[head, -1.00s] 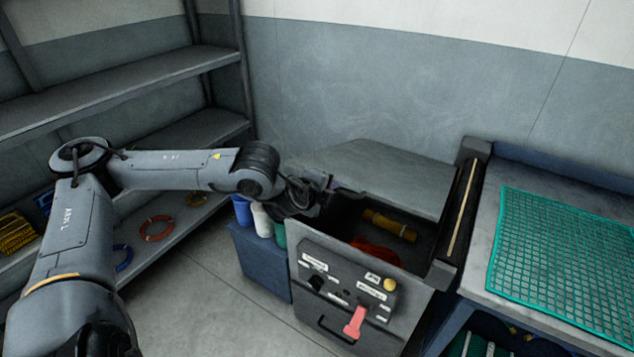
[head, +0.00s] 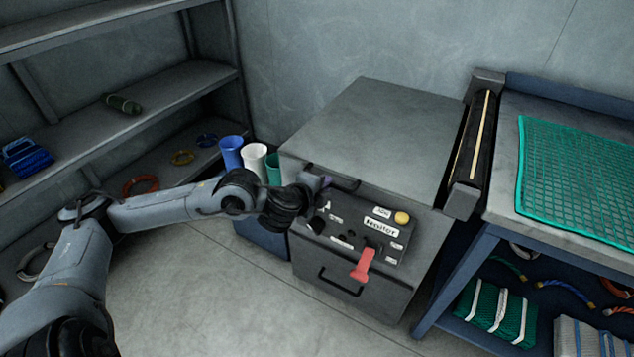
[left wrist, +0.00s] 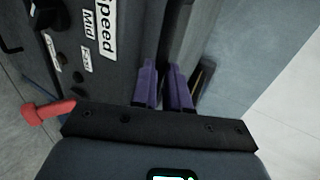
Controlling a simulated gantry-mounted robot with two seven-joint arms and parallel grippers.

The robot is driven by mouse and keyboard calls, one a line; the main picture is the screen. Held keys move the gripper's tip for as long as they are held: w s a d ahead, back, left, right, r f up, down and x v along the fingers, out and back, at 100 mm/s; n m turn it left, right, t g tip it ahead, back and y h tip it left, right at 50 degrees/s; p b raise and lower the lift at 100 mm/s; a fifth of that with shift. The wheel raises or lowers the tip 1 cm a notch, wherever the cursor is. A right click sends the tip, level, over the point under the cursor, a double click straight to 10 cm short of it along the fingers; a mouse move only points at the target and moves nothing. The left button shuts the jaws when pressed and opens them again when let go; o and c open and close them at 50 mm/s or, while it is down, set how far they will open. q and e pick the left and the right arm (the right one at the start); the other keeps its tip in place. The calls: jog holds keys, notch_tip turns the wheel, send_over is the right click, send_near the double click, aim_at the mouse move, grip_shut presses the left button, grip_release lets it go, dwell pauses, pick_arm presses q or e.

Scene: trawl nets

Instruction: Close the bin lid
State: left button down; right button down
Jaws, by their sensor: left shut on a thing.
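The grey bin (head: 345,297) stands in the middle of the head view. Its flat lid (head: 375,125) lies down over the opening, and the inside of the bin is hidden. A dark handle (head: 343,184) runs along the lid's front edge. My left gripper (head: 326,182) is at the left part of this handle and is shut on it. In the left wrist view its purple fingers (left wrist: 164,78) stand close together beside the bin's control panel (left wrist: 80,45); the grip itself is hard to see there. My right gripper is in neither view.
The bin's front has a red lever (head: 362,264) and a yellow knob (head: 402,218). Blue, white and green tubes stand in a blue box (head: 262,245) left of the bin. A workbench with green netting (head: 580,175) is on the right. Shelves (head: 120,110) stand at left.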

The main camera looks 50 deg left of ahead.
pick_arm(q)
notch_tip(320, 180, down, 2)
jog(key=shift+w+a+f, duration=0.1)
jog(key=shift+a+f, duration=0.05)
jog(key=shift+f, duration=0.05)
jog(key=c, duration=1.1)
grip_release()
jog(key=shift+r, duration=0.2)
